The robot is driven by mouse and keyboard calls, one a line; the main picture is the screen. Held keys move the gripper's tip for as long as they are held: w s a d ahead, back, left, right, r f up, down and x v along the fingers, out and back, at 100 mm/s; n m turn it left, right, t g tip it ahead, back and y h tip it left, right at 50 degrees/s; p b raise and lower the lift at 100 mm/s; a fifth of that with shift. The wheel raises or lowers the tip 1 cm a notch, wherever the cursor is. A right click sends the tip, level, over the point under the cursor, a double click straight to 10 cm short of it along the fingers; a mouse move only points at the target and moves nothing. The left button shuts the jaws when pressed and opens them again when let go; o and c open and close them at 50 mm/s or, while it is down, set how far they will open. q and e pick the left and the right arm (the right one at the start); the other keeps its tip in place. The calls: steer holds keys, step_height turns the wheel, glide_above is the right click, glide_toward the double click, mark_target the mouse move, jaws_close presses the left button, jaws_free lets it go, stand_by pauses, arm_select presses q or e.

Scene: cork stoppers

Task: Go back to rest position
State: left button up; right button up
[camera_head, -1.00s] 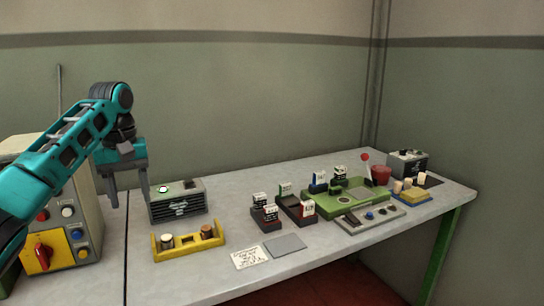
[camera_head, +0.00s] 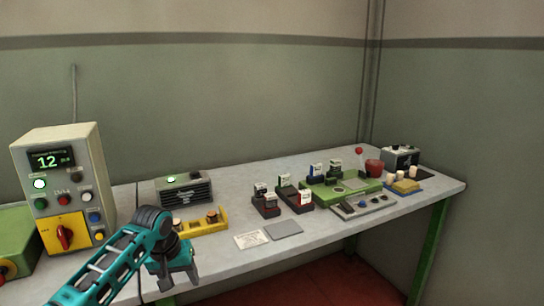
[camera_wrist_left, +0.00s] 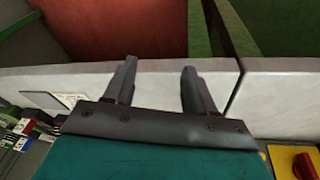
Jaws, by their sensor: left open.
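My left gripper (camera_head: 179,279) is low at the front edge of the table (camera_head: 225,270), in front of the yellow tray. In the left wrist view its two dark fingers (camera_wrist_left: 158,85) are apart with nothing between them, over the table's edge and the floor beyond. Several cork stoppers (camera_head: 413,171) stand near a yellow block at the right end of the table. The yellow tray (camera_head: 208,227) holds small round pieces and is partly hidden by my left arm. My right gripper is not in view.
A control box (camera_head: 62,180) with a lit display reading 12 stands at the left. A grey vented box (camera_head: 183,192) is behind the yellow tray. Small card holders (camera_head: 266,205) and a green fixture (camera_head: 340,190) fill the middle. A white note (camera_head: 250,240) lies near the front edge.

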arm_select(q)
steer(key=s+d+f+m+t+h, duration=0.2)
steer(key=s+d+f+t, duration=0.3)
steer(key=s+f, duration=0.9)
steer(key=s+a+m+t, duration=0.1)
steer(key=s+m+t, duration=0.1)
steer(key=s, duration=1.2)
steer(key=shift+s+a+r+t+y, duration=0.25)
steer(key=shift+r+t, duration=0.2)
steer(key=shift+t, duration=0.25)
